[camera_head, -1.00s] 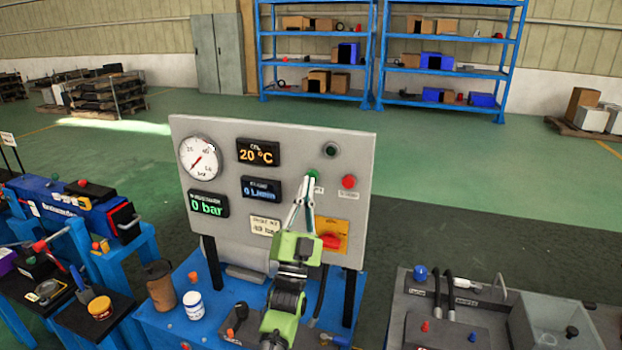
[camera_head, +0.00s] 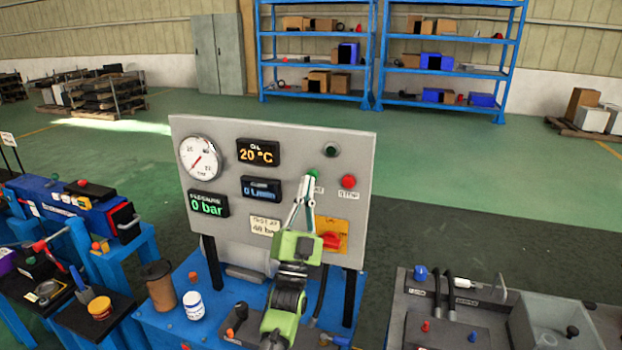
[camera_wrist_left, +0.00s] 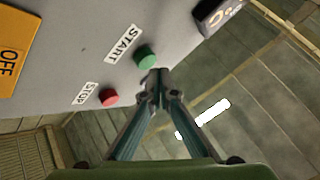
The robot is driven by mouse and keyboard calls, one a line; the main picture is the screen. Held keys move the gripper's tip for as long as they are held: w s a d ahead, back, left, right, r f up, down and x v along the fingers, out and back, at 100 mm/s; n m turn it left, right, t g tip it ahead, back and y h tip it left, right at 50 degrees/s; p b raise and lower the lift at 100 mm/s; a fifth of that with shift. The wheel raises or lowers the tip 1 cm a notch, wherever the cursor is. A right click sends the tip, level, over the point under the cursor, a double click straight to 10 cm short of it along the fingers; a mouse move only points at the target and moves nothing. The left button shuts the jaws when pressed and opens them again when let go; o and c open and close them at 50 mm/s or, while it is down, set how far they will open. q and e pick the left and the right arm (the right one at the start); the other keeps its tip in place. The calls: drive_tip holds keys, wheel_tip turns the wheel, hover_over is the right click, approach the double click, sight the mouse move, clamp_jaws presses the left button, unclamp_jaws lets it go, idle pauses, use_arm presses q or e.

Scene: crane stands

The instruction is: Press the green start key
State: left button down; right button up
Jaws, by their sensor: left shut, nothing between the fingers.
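The green start key (camera_head: 314,175) is a small round button on the grey upright panel (camera_head: 225,140). It also shows in the left wrist view (camera_wrist_left: 146,56), beside the START label. My left gripper (camera_head: 307,180) is shut and empty, its fingertips just below and left of the key in the head view. In the left wrist view its tips (camera_wrist_left: 157,76) come close to the key's edge; I cannot tell if they touch. The red stop button (camera_head: 348,182) sits to the right of the green key. My right gripper is not in view.
A dark round lamp (camera_head: 331,150) is above the buttons. A red knob (camera_head: 331,240) on a yellow plate is below them. A gauge (camera_head: 200,157) and displays reading 20 °C and 0 bar fill the panel's left. A white jar (camera_head: 194,305) stands on the blue bench.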

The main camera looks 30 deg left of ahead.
use_arm(q)
drive_tip(key=shift+w+a, duration=0.1)
drive_tip(key=shift+w, duration=0.25)
drive_tip(key=shift+w+a+b, duration=0.1)
drive_tip(key=shift+w+b, duration=0.35)
drive_tip(key=shift+b, duration=0.15)
idle(0.5)
drive_tip(key=shift+s, duration=0.15)
drive_tip(key=shift+s+d+p, duration=0.2)
drive_tip(key=shift+s+p, duration=0.3)
drive_tip(key=shift+s, duration=0.25)
drive_tip(key=shift+s+d+p, duration=0.2)
drive_tip(key=shift+s+p, duration=0.2)
drive_tip(key=shift+s, duration=0.4)
drive_tip(key=shift+s+d+p, duration=0.2)
drive_tip(key=shift+s+p, duration=0.25)
drive_tip(key=shift+s, duration=0.4)
drive_tip(key=shift+s+d+p, duration=0.2)
drive_tip(key=shift+s+p, duration=0.2)
drive_tip(key=shift+s, duration=0.4)
